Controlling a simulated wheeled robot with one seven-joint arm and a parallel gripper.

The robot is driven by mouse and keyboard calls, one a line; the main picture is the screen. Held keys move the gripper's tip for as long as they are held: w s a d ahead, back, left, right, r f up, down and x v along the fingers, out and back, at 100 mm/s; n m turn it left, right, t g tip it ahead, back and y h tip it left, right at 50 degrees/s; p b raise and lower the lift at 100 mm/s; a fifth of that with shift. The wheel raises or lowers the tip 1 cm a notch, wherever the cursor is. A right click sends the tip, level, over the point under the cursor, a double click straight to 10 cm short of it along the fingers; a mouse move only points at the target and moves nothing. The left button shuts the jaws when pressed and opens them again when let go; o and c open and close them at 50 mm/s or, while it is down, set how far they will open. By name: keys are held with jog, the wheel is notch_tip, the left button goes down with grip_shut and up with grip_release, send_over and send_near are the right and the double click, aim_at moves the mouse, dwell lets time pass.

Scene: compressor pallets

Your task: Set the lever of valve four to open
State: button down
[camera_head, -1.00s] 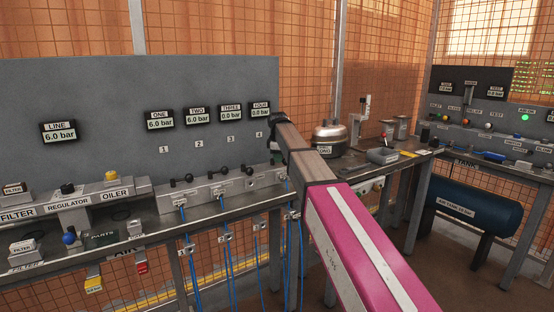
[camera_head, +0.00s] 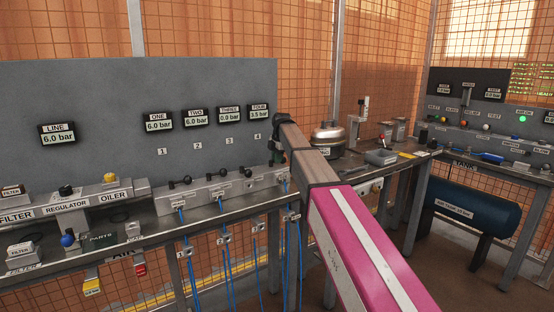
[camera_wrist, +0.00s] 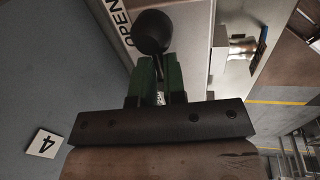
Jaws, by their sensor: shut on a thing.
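My gripper (camera_wrist: 155,68) is shut on the black-knobbed lever (camera_wrist: 150,31) of valve four in the wrist view. The knob shows beyond the green fingers, beside a white label reading OPEN (camera_wrist: 122,22). The plate with the number 4 (camera_wrist: 43,143) is at lower left there. In the head view my gripper (camera_head: 277,155) is at the right end of the grey valve block (camera_head: 217,190), below the FOUR display (camera_head: 260,111), which reads about 3.5 bar. The lever itself is largely hidden by my gripper and arm in the head view.
Black levers of the other valves (camera_head: 180,180) stand along the block to the left. Displays ONE (camera_head: 158,121) and TWO (camera_head: 195,117) read 6.0 bar; THREE (camera_head: 230,113) reads 0.0. A metal pot (camera_head: 330,134) stands on the bench just right of my arm.

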jog(key=shift+w+d, duration=0.25)
jog(key=shift+d, duration=0.3)
jog(key=c, duration=1.2)
grip_release()
jog(key=shift+w+d, duration=0.1)
jog(key=shift+w, duration=0.05)
jog(key=shift+a, duration=0.2)
jog(key=shift+r, duration=0.25)
jog(key=v, duration=1)
jog(key=shift+r, duration=0.15)
